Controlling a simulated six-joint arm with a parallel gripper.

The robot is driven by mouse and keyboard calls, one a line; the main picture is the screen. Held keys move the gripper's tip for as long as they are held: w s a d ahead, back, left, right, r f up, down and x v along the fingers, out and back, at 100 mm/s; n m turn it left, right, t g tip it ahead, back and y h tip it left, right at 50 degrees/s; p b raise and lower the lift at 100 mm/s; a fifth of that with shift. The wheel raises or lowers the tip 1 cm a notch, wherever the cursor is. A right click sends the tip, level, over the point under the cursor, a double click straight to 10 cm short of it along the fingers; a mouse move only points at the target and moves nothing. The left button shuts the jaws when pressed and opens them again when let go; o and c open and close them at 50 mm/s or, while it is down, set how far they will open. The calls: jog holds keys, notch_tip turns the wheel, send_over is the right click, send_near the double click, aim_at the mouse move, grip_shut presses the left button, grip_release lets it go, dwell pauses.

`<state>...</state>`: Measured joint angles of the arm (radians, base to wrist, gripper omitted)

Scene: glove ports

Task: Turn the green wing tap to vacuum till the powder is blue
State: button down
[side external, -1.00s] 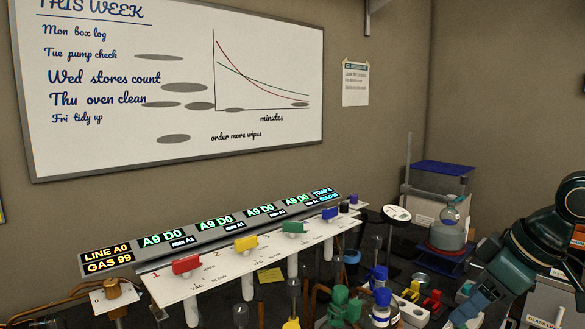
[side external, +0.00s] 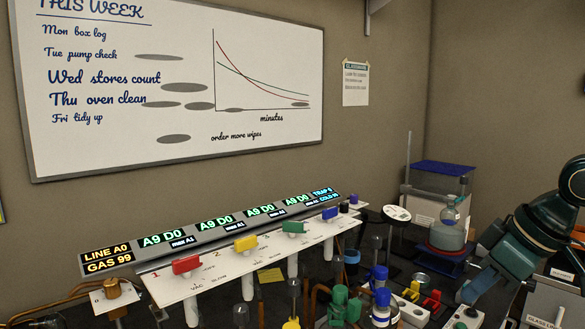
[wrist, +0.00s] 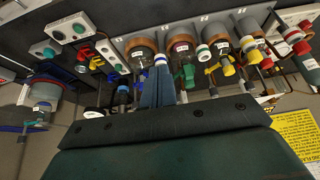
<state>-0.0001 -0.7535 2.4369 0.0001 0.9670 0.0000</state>
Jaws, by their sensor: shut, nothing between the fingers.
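The green wing tap (side external: 293,227) sits on the white sloping panel (side external: 240,258), between the yellow tap (side external: 245,243) and the blue tap (side external: 330,213). My gripper (side external: 465,298) is at the lower right of the side view, well apart from that tap. In the wrist view my gripper's fingers (wrist: 157,88) are together and empty. A green part (wrist: 187,77) shows close right of the fingers; I cannot tell if they touch. I cannot make out which holds the powder.
A red tap (side external: 186,265) is at the panel's left. Lit displays (side external: 213,223) behind it read A9 D0. Small coloured fittings and a green item (side external: 338,298) crowd the bench front. A flask (side external: 449,225) stands on a stirrer at the back right.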

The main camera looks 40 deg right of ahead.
aim_at(290, 245)
notch_tip(290, 245, up, 4)
jog(key=w+d+f+n+t+h, duration=0.1)
jog(key=w+n+t+h, duration=0.15)
jog(key=w, duration=0.65)
jog(key=w+f+n+t+h, duration=0.2)
jog(key=w+n+t, duration=0.1)
jog(key=w, duration=0.6)
jog(key=w+a+r+n+t+y, duration=0.25)
jog(key=w+a+n+t, duration=0.4)
jog(key=a+n, duration=0.4)
jog(key=shift+h, duration=0.4)
jog(key=shift+s+d+f, duration=0.1)
jog(key=shift+d+f, duration=0.1)
jog(key=shift+f, duration=0.5)
jog(key=shift+s+d+f, duration=0.1)
jog(key=shift+d+f, duration=0.05)
jog(key=shift+f, duration=0.5)
jog(key=shift+s+d+f, duration=0.1)
jog(key=shift+d+f, duration=0.1)
jog(key=shift+f, duration=0.5)
jog(key=shift+w, duration=0.15)
jog(key=shift+w+d, duration=0.25)
jog(key=shift+w, duration=1.35)
jog(key=shift+w+d, duration=0.3)
jog(key=shift+w, duration=1.3)
jog(key=shift+w+d, duration=0.25)
jog(key=shift+w, duration=1.35)
